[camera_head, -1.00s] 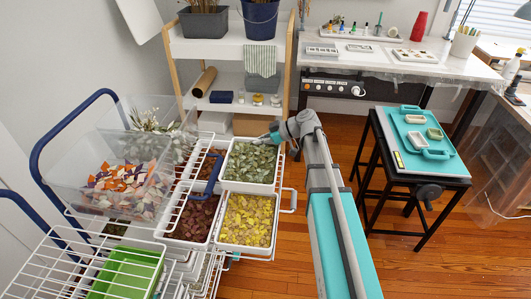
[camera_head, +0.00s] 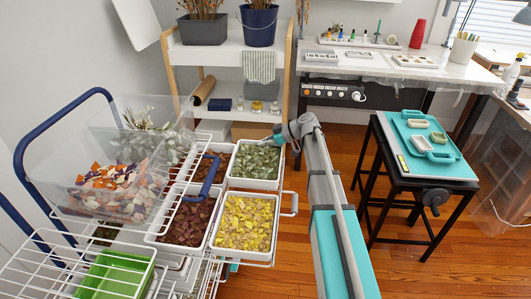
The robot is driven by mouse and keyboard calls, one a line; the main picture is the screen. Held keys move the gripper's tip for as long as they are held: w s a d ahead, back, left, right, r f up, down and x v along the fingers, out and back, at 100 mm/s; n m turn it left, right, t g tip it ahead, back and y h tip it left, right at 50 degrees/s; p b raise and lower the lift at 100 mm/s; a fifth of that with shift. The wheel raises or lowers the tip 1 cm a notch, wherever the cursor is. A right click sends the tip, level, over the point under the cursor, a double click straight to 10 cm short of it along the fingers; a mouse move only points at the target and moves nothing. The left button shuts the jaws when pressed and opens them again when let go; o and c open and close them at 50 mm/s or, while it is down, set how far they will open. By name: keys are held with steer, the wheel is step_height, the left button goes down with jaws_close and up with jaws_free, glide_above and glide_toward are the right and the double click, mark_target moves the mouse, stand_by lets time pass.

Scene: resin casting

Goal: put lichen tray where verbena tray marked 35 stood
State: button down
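A white tray of grey-green leafy pieces (camera_head: 256,162) stands at the far right of the wire trolley; it may be the lichen tray, but I read no label. A white tray of yellow petals (camera_head: 245,224) is in front of it. A tray of dark red petals (camera_head: 187,220) is to its left, and another reddish tray (camera_head: 216,164) is behind that, partly hidden by wire. No number 35 is legible, so I cannot tell which is verbena. My gripper (camera_head: 270,139) is at the far right rim of the grey-green tray; its fingers are too small to judge, and contact is unclear.
A clear bin of orange, white and purple petals (camera_head: 121,190) and a green tray (camera_head: 115,275) are on the trolley's left. A black stool bears a teal tray (camera_head: 421,140) with small dishes. A shelf rack (camera_head: 229,107) and workbench (camera_head: 400,68) stand behind.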

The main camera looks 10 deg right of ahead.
mark_target(263, 150)
steer(key=shift+w+d+f+b, duration=0.15)
steer(key=shift+w+f+b, duration=0.3)
steer(key=shift+f+b, duration=0.2)
steer(key=shift+s+f+b, duration=0.1)
steer(key=shift+f+b, duration=1.25)
steer(key=shift+f, duration=0.1)
steer(key=c, duration=0.8)
jaws_free()
